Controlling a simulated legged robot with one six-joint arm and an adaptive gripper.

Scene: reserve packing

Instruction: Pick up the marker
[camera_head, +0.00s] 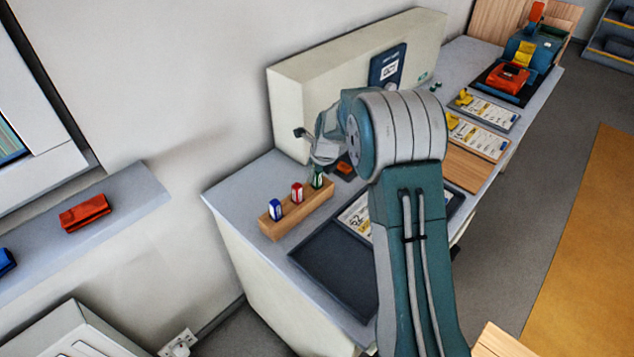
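A wooden holder (272,228) stands on the grey counter, left of the dark tray. Three capped markers stand upright in it in a row. The blue marker (275,209) is nearest, the red marker (297,193) is in the middle, and the green marker (318,180) is at the far end. My gripper (322,158) is over the far end of the holder, close to the green marker's top. My arm hides part of the gripper, and I cannot tell whether its fingers touch the green marker or are open.
A dark tray (330,271) holds a printed card, partly behind my arm. A pale cabinet (290,115) stands close behind the holder. Clipboards (480,138) and a red device (508,77) lie farther along the counter. A red item (85,213) sits on the left shelf.

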